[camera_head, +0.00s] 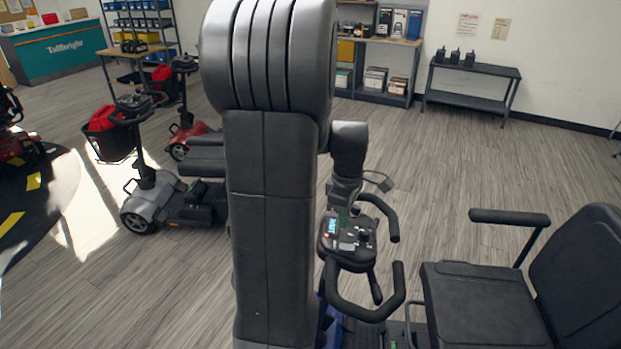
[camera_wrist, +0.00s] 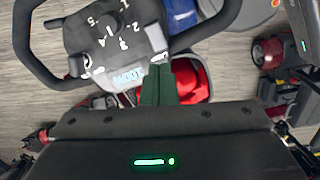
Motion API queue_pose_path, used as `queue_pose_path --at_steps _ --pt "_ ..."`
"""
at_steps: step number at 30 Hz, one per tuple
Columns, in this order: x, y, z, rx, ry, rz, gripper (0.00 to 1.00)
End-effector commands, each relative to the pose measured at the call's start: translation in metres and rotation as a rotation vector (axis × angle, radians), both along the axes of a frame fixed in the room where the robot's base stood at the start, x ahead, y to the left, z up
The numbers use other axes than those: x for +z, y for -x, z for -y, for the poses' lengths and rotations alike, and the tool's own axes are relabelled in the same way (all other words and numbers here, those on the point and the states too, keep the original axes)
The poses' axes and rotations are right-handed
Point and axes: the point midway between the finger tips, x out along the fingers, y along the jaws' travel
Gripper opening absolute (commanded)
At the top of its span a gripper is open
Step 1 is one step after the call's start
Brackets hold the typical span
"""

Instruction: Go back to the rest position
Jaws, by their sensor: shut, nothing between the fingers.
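My gripper (camera_head: 347,208) is low at the end of my arm, just above or at the far edge of a scooter's control panel (camera_head: 347,240). In the wrist view its dark green fingers (camera_wrist: 158,86) are together with nothing between them. Their tips lie over the lower edge of the panel (camera_wrist: 120,38), close to its lit display (camera_wrist: 130,76). I cannot tell whether they touch it. My large arm link hides the middle of the head view.
Black loop handlebars (camera_head: 372,305) surround the panel, and the scooter's black seat (camera_head: 480,300) is at right. Other scooters (camera_head: 160,200) stand at left. A low shelf table (camera_head: 470,85) stands by the back wall. Open wood floor (camera_head: 440,150) lies between.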

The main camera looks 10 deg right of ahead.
Motion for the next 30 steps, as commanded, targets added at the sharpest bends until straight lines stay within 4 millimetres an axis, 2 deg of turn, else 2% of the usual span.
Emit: queue_pose_path --at_steps 18,24,30 --pt "-0.062 0.0 0.0 0.0 0.0 0.0 0.0" --pt "-0.07 0.0 0.0 0.0 0.0 0.0 0.0" --pt "-0.067 0.0 0.0 0.0 0.0 0.0 0.0"
